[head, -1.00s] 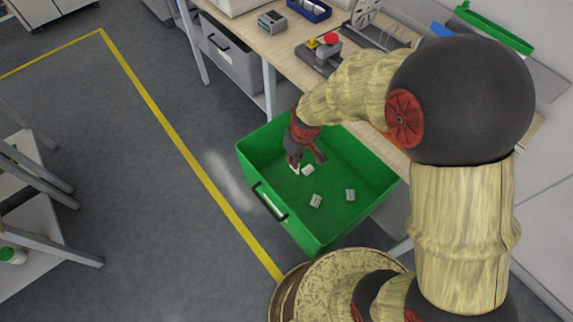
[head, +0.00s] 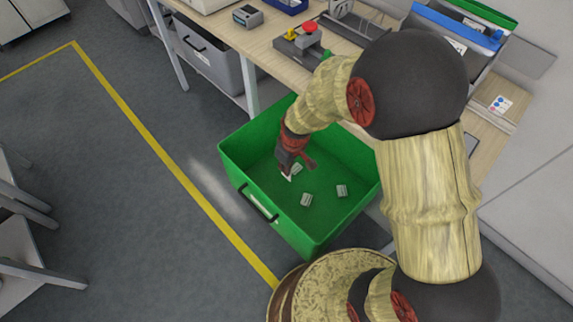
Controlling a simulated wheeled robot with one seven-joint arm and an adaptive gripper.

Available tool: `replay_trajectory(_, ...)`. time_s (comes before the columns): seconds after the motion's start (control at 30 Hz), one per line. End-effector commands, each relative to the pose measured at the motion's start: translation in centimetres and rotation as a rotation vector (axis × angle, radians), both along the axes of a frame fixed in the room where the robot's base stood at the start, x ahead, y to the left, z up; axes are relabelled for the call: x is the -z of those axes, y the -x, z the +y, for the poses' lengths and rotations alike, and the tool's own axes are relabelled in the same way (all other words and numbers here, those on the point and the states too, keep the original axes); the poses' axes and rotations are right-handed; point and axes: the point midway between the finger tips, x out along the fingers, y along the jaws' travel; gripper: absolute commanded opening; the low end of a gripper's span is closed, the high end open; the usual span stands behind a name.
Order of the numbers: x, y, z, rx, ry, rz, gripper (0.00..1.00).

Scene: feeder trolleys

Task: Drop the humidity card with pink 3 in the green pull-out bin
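The green pull-out bin (head: 236,167) is pulled out beside the bench, open at the top, with a black handle on its front. My gripper (head: 294,170) points down inside the bin. A small white piece (head: 287,177) shows at its left fingertip; whether it is a card held there is too small to tell. A red-and-dark finger part stands apart to the right. A white card with blue and pink-red dots (head: 502,104) lies on the bench at the right; its markings are not legible. Which card has pink 3 cannot be told.
Several small grey-white packets lie on the bin floor, one of them near the bin's middle (head: 306,200). A grey bin (head: 205,55) hangs under the bench to the left. A red-button box (head: 304,42) and blue and green trays stand on the bench. The floor left of the bin is clear.

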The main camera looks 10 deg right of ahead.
Motion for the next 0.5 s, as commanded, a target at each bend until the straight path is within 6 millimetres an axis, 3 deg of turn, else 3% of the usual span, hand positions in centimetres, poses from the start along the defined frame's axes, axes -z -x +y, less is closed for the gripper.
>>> replay_trajectory(0.3, 0.17, 0.00, 0.01, 0.000, 0.000, 0.000, 0.00)
replay_trajectory(0.5, 0.17, 0.01, 0.01, 0.000, 0.000, 0.000, 0.14)
